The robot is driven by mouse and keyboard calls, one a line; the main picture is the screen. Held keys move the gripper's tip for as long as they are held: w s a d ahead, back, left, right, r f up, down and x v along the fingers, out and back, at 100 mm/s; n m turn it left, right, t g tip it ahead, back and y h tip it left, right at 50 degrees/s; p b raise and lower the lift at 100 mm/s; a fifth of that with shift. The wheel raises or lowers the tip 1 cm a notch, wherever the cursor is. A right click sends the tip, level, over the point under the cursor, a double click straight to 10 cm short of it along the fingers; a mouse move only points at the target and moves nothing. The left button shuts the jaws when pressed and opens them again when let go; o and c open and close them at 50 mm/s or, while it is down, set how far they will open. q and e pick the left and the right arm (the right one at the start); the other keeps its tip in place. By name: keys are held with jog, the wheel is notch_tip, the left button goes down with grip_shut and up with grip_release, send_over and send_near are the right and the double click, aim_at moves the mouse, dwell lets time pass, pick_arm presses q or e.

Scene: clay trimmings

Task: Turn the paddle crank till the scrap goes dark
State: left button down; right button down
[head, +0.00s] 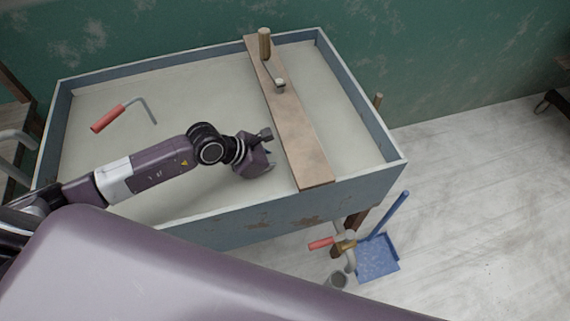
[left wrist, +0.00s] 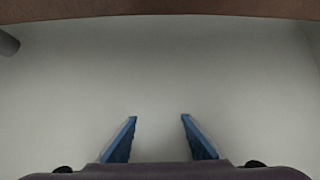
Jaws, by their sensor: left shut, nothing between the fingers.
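The paddle crank has an upright wooden handle (head: 265,44) and a metal arm running to a hub (head: 280,84) on a brown plank (head: 300,140) across the trough. My left gripper (head: 268,158) is low over the trough, left of the plank's near half and well short of the crank handle. It is shut and empty. Its blue fingers show in the left wrist view (left wrist: 158,118), over a plain pale surface, with the plank's edge (left wrist: 160,10) along the top. The trough (head: 372,175) holds an even pale grey fill; no separate scrap stands out. My right gripper is out of view.
A red-handled bent rod (head: 108,118) lies in the trough's left part. A red-handled tap (head: 322,243) is below the near wall, above a grey container (head: 337,280). A blue dustpan (head: 378,260) is on the floor. The floor at right is mostly clear.

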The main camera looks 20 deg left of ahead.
pick_arm(q)
jog(key=shift+w+d, duration=0.45)
jog(key=shift+d, duration=0.2)
jog(key=shift+w+d, duration=0.4)
jog(key=shift+d, duration=0.25)
jog(key=shift+s+a+r, duration=0.1)
